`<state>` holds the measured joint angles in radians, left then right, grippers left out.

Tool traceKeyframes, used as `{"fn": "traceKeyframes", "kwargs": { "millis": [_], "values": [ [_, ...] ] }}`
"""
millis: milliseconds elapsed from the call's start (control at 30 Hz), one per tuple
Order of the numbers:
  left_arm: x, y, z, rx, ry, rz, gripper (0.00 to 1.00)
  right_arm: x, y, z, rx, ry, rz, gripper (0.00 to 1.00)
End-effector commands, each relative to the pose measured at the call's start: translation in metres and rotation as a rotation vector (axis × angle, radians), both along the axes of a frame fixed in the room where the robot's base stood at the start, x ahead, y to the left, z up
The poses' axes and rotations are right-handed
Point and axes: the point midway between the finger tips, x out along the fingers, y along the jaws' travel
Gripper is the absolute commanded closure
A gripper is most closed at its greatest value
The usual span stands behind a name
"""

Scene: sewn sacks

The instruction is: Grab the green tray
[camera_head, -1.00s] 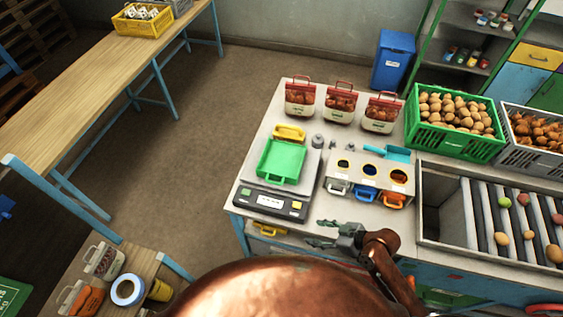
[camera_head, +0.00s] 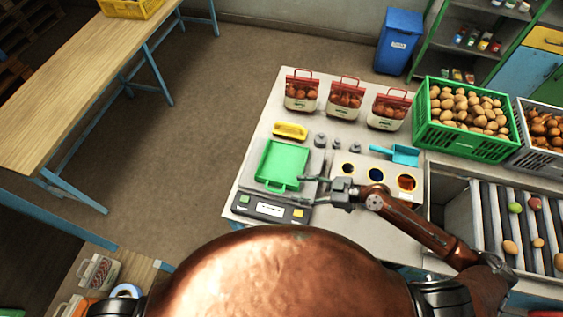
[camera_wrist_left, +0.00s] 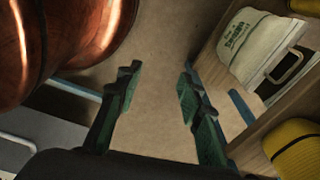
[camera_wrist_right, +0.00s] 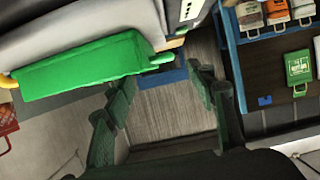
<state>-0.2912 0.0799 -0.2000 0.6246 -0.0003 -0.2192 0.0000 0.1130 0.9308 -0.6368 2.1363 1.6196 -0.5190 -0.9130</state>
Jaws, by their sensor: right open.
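The green tray (camera_head: 281,165) lies on the platform of the weighing scale (camera_head: 262,208), with its handle toward the front. In the right wrist view the tray (camera_wrist_right: 85,68) shows as a green slab at the upper left. My right gripper (camera_head: 312,190) is open and empty, just right of the tray's handle, its fingers pointing left toward it. The fingers also show apart in the right wrist view (camera_wrist_right: 160,90), with the tray outside them. My left gripper (camera_wrist_left: 159,80) is open and empty in the left wrist view, over the floor beside a wooden shelf. It is hidden in the head view.
A yellow scoop (camera_head: 290,131) lies behind the tray and small grey weights (camera_head: 338,142) stand to its right. Bags (camera_head: 302,92) and a green potato crate (camera_head: 420,130) are behind.

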Motion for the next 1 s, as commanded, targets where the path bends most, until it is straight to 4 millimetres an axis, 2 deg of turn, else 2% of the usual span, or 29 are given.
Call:
{"fn": "traceKeyframes", "kwargs": {
  "millis": [100,300,467,767,1000],
  "values": [
    [-0.013,0.0,0.013,0.0,0.014,0.003,0.65,0.006,0.021,-0.002,0.003,0.001,0.002,0.49],
    [-0.024,0.001,0.021,0.001,0.029,0.006,0.65,0.014,0.045,-0.013,0.002,-0.001,0.0,0.49],
    [-0.019,0.001,0.024,0.002,0.024,0.005,0.65,0.017,0.053,-0.018,0.001,0.001,0.001,0.49],
    [-0.004,0.0,0.041,-0.001,0.004,0.002,0.65,0.028,0.09,-0.03,0.001,0.001,0.002,0.49],
    [-0.006,0.0,0.042,0.0,0.006,0.002,0.65,0.03,0.095,-0.035,-0.001,0.001,0.002,0.49]
  ]
}}
